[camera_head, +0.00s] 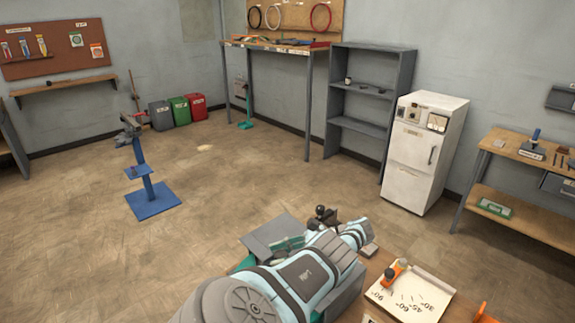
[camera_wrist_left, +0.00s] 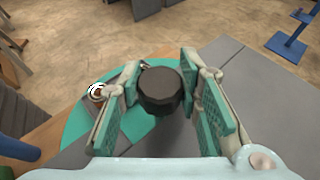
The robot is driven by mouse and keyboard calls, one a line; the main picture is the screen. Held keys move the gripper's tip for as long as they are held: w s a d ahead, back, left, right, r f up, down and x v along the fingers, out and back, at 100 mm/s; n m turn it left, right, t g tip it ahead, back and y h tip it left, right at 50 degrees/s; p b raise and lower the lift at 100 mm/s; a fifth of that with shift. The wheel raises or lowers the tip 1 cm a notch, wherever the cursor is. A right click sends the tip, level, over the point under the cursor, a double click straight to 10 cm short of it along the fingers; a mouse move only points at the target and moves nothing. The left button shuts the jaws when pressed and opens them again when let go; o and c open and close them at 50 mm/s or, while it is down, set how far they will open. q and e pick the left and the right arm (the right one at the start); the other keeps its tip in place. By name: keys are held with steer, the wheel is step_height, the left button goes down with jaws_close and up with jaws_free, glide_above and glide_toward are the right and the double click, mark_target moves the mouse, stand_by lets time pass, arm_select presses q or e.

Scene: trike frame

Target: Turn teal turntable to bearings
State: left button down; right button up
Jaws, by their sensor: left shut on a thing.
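The teal turntable (camera_wrist_left: 78,130) shows in the wrist view as a flat teal disc beneath my left gripper. Grey panels and the gripper cover much of it. A dark faceted knob (camera_wrist_left: 160,90) stands between the two teal-padded fingers of my left gripper (camera_wrist_left: 158,98), which is shut on it. In the head view my left arm hides most of the turntable, and a dark knob (camera_head: 322,213) shows beside the wrist. The bearings are not clearly visible. My right gripper is not in view.
A bench top with a white angle-marked card (camera_head: 416,292) and an orange pointer (camera_head: 393,272) lies at the lower right. A blue stand (camera_head: 148,190) is on the open floor. A white cabinet (camera_head: 424,150), dark shelves (camera_head: 362,122) and a side bench (camera_head: 528,155) stand beyond.

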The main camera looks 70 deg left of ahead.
arm_select(q)
steer(key=shift+f, duration=0.1)
stand_by(0.3)
steer(key=c, duration=1.2)
jaws_free()
steer(key=shift+o, duration=0.2)
